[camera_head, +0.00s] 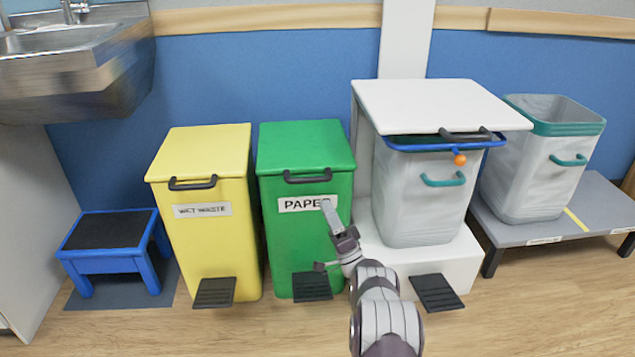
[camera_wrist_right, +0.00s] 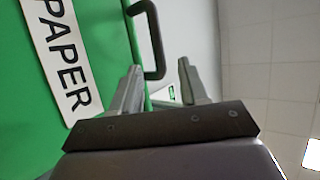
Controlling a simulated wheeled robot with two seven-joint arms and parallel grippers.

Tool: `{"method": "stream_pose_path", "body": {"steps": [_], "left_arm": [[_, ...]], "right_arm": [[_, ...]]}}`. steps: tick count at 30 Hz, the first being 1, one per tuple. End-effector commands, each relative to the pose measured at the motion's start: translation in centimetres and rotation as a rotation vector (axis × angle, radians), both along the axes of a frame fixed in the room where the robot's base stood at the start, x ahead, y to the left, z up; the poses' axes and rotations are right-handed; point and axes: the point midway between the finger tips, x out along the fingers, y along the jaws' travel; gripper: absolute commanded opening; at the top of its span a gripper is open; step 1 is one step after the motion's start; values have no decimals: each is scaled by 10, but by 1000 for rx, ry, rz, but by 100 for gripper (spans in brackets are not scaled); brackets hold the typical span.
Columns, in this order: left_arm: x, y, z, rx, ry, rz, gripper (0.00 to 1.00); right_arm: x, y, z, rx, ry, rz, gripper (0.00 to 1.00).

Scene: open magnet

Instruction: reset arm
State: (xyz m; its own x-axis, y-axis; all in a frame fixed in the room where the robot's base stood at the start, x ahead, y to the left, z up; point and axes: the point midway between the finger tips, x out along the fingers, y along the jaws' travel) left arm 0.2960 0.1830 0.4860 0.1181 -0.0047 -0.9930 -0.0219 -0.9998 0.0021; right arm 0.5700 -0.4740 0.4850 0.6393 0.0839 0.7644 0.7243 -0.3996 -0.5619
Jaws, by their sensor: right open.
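My right gripper (camera_head: 325,234) is in front of the green bin (camera_head: 290,235), near its white PAPER label (camera_head: 300,203). In the right wrist view its two fingers (camera_wrist_right: 158,88) stand apart with nothing between them. The green bin (camera_wrist_right: 30,110) and its dark handle (camera_wrist_right: 152,40) lie just beyond the fingers there. I cannot tell whether a finger touches the bin. My left gripper is not in view.
A yellow wet-waste bin (camera_head: 205,245) and a blue step stool (camera_head: 110,268) stand left of the green bin. A white lidded stand (camera_head: 430,100) holds a grey bin (camera_head: 415,205) on the right. Pedals jut out at floor level. The wooden floor in front is clear.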

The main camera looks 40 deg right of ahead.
Motion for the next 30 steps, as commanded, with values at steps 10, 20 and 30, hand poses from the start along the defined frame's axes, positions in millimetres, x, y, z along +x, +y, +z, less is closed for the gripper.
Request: {"method": "stream_pose_path", "body": {"steps": [10,20,30], "left_arm": [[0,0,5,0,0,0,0],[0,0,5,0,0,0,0],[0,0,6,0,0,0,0]], "right_arm": [[-17,-2,-22,-1,0,1,44],[-17,-2,-21,0,0,1,44],[24,-49,-150,-154,702,-483,44]]}}
